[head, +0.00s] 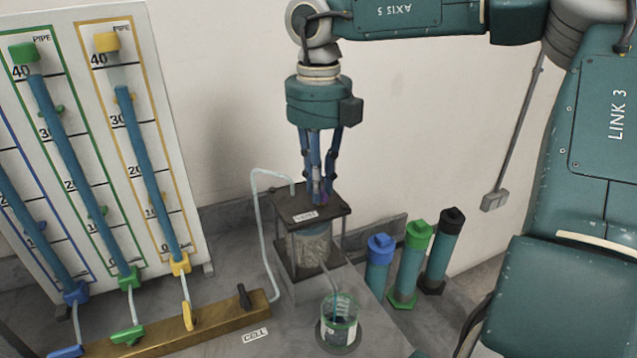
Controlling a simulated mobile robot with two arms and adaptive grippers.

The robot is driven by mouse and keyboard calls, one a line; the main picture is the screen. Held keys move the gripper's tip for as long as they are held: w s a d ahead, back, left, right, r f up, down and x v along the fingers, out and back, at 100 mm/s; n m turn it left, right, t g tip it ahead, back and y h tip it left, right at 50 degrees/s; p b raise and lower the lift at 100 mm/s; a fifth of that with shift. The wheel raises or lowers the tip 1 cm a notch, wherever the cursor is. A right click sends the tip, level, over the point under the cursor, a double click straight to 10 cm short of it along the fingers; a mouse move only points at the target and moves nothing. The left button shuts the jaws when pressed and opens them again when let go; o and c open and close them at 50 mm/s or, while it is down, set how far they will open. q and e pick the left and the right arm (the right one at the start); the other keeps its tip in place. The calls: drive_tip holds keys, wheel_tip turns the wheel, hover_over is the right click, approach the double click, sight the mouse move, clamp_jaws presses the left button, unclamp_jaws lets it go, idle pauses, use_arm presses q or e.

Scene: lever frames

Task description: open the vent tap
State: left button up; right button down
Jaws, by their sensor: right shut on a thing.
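My right gripper (318,192) comes straight down from above onto the dark top plate (335,207) of the cell. A small white label (305,216) with blurred lettering lies on the plate in front of the gripper. My left gripper is not in view.
A pipe board (185,150) with blue, green and yellow pipes stands at left. A brass manifold (215,318) with coloured levers and a black lever (243,294) lies before it. A glass beaker (339,325) stands in front of the cell. Capped cylinders (411,268) stand at right.

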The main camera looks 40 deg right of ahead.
drive_tip(key=shift+n, duration=0.5)
drive_tip(key=c, duration=1.7)
unclamp_jaws()
drive_tip(key=shift+o, duration=0.2)
wheel_tip(320, 180, up, 12)
